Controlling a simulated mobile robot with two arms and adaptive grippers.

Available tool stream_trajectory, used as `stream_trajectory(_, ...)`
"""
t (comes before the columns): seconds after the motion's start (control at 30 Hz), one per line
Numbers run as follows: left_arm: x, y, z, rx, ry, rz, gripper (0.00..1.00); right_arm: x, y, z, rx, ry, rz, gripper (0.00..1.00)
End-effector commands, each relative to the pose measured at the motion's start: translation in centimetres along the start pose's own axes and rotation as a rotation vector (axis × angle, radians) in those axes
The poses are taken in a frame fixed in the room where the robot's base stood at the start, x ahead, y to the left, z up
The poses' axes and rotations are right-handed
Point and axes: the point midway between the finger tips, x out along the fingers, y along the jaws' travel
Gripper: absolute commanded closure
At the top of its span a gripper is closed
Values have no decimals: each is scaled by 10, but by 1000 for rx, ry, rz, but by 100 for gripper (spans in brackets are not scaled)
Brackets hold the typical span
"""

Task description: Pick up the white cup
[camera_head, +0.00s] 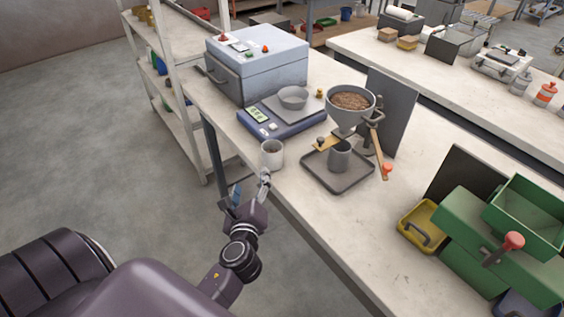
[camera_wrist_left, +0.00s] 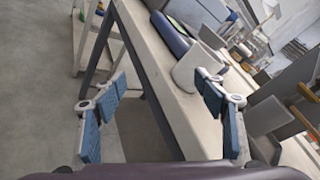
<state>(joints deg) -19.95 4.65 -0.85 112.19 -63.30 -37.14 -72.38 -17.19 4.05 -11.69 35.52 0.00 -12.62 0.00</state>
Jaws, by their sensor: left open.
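The white cup (camera_head: 271,154) stands upright near the front edge of the bench, in front of the scale. It also shows in the left wrist view (camera_wrist_left: 190,70), ahead of my left gripper and partly behind its right finger. My left gripper (camera_head: 246,190) is open and empty at the bench edge, just short of the cup. In the left wrist view its blue-padded fingers (camera_wrist_left: 160,108) are wide apart, with the bench edge between them. My right gripper is not in view.
A blue scale (camera_head: 281,117) with a grey bowl (camera_head: 292,96) is behind the cup. A grey tray (camera_head: 350,182) with a grey cup (camera_head: 339,156) under a pellet hopper (camera_head: 351,106) stands to the right. A green machine (camera_head: 468,235) is further right. Bare bench lies between.

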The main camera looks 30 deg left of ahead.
Motion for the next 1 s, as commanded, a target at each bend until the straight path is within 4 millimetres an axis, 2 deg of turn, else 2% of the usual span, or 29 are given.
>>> stream_trajectory(0.13,8,-20,7,238,-48,-78,35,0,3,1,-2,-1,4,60)
stream_trajectory(0.3,16,-38,-2,501,-79,-160,35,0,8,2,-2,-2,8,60)
stream_trajectory(0.43,20,-46,-9,642,-93,-202,35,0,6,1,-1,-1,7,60)
stream_trajectory(0.77,50,-54,-12,671,-96,-211,35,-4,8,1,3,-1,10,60)
stream_trajectory(1.0,83,-57,-17,670,-97,-211,35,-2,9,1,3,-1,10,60)
